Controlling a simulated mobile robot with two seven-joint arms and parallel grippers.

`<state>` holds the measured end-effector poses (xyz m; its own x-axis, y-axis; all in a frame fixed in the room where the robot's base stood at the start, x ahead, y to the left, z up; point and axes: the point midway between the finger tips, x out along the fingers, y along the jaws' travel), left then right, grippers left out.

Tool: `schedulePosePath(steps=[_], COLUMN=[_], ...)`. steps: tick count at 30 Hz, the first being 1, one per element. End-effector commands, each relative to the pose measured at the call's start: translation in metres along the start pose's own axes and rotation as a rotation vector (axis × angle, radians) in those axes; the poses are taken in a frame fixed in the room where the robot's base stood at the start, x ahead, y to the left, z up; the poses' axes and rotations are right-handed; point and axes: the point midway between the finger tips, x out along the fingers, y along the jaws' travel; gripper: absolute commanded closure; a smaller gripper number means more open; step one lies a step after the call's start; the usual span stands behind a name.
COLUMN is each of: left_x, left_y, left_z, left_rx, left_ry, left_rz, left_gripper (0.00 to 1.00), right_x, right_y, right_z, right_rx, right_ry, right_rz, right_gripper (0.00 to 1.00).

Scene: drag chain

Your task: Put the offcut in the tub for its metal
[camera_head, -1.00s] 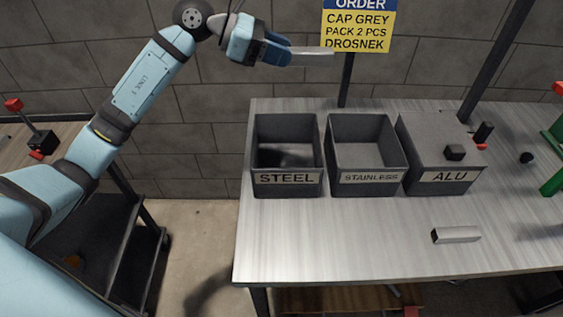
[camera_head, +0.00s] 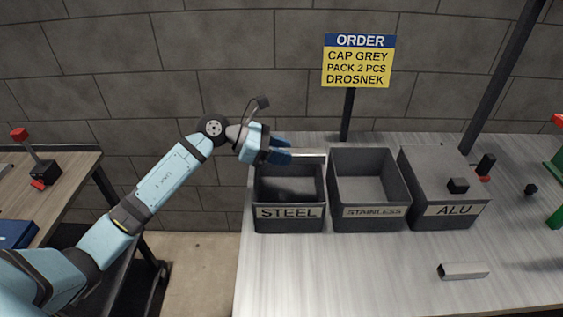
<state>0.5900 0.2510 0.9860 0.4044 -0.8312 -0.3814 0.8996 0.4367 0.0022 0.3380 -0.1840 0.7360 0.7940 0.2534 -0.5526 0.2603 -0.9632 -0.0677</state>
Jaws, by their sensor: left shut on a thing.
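My left gripper (camera_head: 283,153) is shut on a thin, pale metal offcut (camera_head: 309,154), which sticks out to the right from its blue fingers. The gripper and the offcut are at the back rim of the open tub labelled STEEL (camera_head: 290,212); I cannot tell their exact height above it. The inside of that tub is dark with shadow. The open STAINLESS tub (camera_head: 368,212) stands to its right. The ALU tub (camera_head: 455,211) is at the right of the row, with a closed grey top and a small black knob on it. My right gripper is not in view.
A grey metal block (camera_head: 463,271) lies on the bright metal table (camera_head: 340,275), in front of the tubs. An order sign (camera_head: 358,67) on a dark post stands behind them. A dark slanted post (camera_head: 500,80) rises at back right. The table's front left is clear.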

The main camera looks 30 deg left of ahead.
Motion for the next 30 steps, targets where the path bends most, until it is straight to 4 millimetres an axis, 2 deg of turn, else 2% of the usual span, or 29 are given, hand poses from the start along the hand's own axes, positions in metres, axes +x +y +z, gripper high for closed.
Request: schedulePosePath(steps=[3, 6, 20, 21, 23, 24, 30], left_x=[0.008, 0.012, 0.015, 0.014, 0.014, 0.014, 0.014], left_y=[-0.001, 0.000, 0.000, 0.000, 0.000, 0.000, 0.000], left_z=[-0.019, -0.029, -0.037, -0.035, -0.035, -0.035, -0.035], left_rx=[-0.005, -0.004, -0.001, -0.001, -0.001, -0.001, -0.001], left_ry=[-0.001, -0.001, 0.001, 0.001, 0.001, 0.001, 0.001], left_rz=[-0.001, -0.001, -0.001, -0.001, -0.001, -0.001, -0.001], left_gripper=[1.00, 1.00, 1.00, 0.59, 0.45, 0.43, 0.43], right_x=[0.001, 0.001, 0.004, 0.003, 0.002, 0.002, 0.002], right_y=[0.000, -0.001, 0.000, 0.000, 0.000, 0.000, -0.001], right_z=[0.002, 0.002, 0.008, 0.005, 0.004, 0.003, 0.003], right_rx=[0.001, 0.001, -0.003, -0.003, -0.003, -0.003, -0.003], right_ry=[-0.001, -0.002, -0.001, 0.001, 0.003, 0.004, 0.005], right_rz=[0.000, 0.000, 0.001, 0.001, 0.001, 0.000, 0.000], right_gripper=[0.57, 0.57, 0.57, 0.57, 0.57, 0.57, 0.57])
